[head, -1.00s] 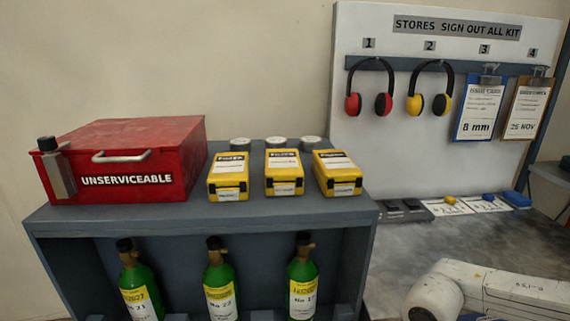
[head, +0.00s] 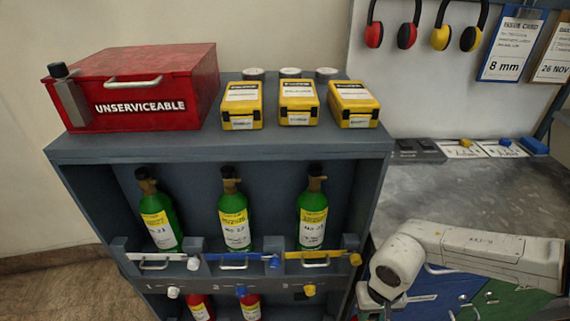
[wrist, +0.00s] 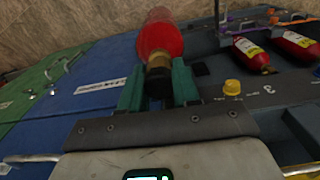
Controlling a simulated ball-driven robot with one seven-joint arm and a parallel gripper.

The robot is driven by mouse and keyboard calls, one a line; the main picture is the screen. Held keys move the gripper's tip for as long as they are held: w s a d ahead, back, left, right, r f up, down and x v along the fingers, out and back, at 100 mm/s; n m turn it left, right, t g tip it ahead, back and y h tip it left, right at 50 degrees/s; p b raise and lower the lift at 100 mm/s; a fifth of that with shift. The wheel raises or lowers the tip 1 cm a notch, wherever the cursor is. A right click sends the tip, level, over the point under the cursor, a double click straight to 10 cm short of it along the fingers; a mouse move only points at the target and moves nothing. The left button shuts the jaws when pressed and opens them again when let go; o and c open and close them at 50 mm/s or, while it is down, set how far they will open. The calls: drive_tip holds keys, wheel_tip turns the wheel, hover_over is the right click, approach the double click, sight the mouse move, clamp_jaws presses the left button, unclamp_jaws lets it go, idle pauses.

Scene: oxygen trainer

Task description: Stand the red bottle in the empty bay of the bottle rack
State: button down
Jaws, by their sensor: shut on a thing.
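My gripper (wrist: 158,88) is shut on the neck of a red bottle (wrist: 161,38), whose body extends away beyond the fingers in the wrist view. In the head view my gripper (head: 376,298) is at the bottom, right of the rack, and the held bottle cannot be made out. The bottle rack (head: 120,285) has a lower row with two red bottles, one (head: 200,308) under number 1 and one (head: 250,308) under number 2. The space under number 3 shows no bottle, though the frame cuts it off. The two racked bottles also show in the wrist view (wrist: 246,54).
Green bottles (head: 312,215) stand in the rack's upper row behind coloured bars. A red box (head: 150,85) and yellow cases (head: 299,105) sit on top. Blue (head: 440,290) and green (head: 505,300) fronts are at the right, under a grey worktop (head: 450,195).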

drive_tip(key=s+f, duration=0.3)
drive_tip(key=shift+f, duration=0.2)
drive_tip(key=w+r, duration=0.3)
drive_tip(key=r, duration=0.1)
drive_tip(key=shift+w+a, duration=0.1)
drive_tip(key=shift+w, duration=0.1)
drive_tip(key=s+f, duration=0.3)
drive_tip(key=f, duration=0.1)
drive_tip(key=shift+s+f, duration=0.3)
drive_tip(key=shift+s, duration=0.1)
